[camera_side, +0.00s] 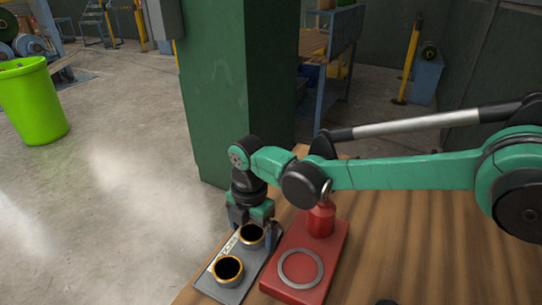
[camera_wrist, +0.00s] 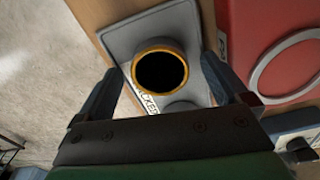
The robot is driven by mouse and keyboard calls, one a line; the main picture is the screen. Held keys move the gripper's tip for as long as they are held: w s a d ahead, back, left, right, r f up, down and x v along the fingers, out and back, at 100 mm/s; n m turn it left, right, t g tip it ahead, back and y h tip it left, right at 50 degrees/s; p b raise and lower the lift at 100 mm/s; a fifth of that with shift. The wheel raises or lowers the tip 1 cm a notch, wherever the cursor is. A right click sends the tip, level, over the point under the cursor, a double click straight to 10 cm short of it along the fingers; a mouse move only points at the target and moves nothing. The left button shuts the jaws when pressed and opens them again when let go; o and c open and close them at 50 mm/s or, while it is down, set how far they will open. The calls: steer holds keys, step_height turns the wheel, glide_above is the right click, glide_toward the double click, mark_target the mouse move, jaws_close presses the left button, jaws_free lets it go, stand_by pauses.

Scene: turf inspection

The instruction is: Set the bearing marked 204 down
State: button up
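A bearing with a gold rim and dark bore (camera_side: 251,234) sits at the far end of a grey tray (camera_side: 206,281). It also shows in the wrist view (camera_wrist: 161,50). No number is readable on it, so I cannot tell whether it is the 204. My gripper (camera_side: 255,226) is low over it with a finger on either side; in the wrist view the fingers (camera_wrist: 160,72) stand apart with a gap at the left. A second gold-rimmed bearing (camera_side: 228,269) stands at the tray's near end.
A red plate (camera_side: 325,262) beside the tray carries a flat grey ring (camera_side: 300,268) and a red cylinder (camera_side: 320,220). The wooden bench (camera_side: 430,240) is largely clear at the right. A green pillar (camera_side: 225,90) rises behind my gripper.

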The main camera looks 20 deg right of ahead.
mark_target(252, 232)
step_height(252, 232, up, 12)
steer(key=d+r+m+t, duration=0.2)
steer(key=d+r+m, duration=0.3)
steer(key=d+m, duration=0.35)
steer(key=s+d+f+m+t, duration=0.2)
steer(key=s+d+m, duration=0.4)
steer(key=d+m, duration=0.2)
steer(key=s+d+f+m+t, duration=0.2)
steer(key=s+d+m+t, duration=0.1)
steer(key=s+d+m, duration=0.3)
steer(key=shift+d+m, duration=1.3)
steer(key=shift+m, duration=0.05)
